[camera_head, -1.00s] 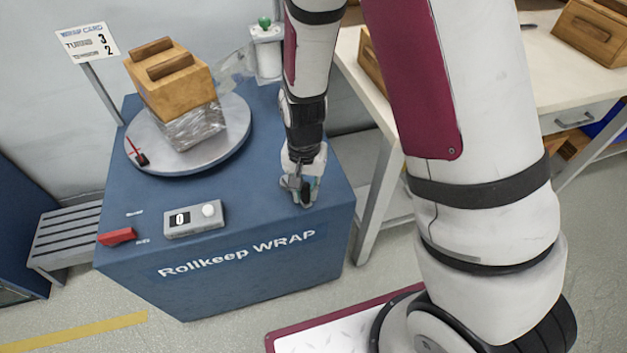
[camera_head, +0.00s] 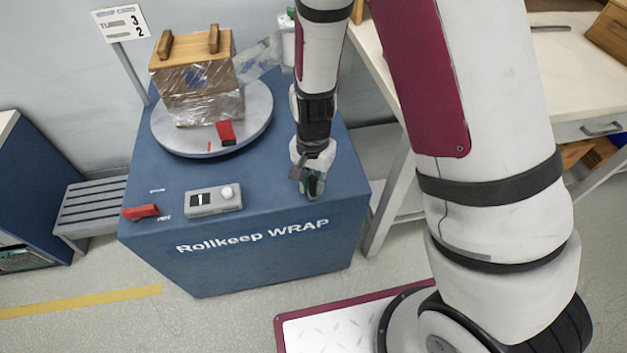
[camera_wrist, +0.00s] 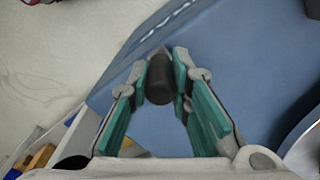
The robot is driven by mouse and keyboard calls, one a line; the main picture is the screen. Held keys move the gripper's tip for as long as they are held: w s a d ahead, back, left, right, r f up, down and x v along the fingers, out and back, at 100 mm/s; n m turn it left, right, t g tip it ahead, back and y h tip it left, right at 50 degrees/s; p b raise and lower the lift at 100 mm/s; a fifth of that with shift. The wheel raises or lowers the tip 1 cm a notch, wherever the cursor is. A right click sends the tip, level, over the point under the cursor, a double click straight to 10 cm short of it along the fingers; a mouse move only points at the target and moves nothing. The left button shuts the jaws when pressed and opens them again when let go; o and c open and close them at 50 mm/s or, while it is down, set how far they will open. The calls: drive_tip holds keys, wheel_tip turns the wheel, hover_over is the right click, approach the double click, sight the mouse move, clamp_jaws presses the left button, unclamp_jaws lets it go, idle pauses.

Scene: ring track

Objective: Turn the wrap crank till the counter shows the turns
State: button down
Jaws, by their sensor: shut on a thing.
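My gripper (camera_head: 312,184) is at the front right corner of the blue wrapping machine (camera_head: 250,290). In the wrist view its teal-padded fingers stand on both sides of a dark cylindrical crank knob (camera_wrist: 160,80), and it is shut on that knob. The rest of the crank is mostly hidden. The counter (camera_head: 198,200) on the grey box shows 1.
A white button (camera_head: 228,191) is beside the counter, and a red switch (camera_head: 141,212) is to its left. A red block (camera_head: 226,132) sits on the turntable's front. A white worktable (camera_head: 550,75) stands at the right, and a slatted bench (camera_head: 88,210) at the left.

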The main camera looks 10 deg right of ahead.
drive_tip(key=c, duration=1.4)
unclamp_jaws()
drive_tip(key=shift+a, duration=0.15)
drive_tip(key=shift+c, duration=0.2)
drive_tip(key=shift+r, duration=0.45)
wheel_tip(320, 180, up, 10)
drive_tip(key=shift+r, duration=0.55)
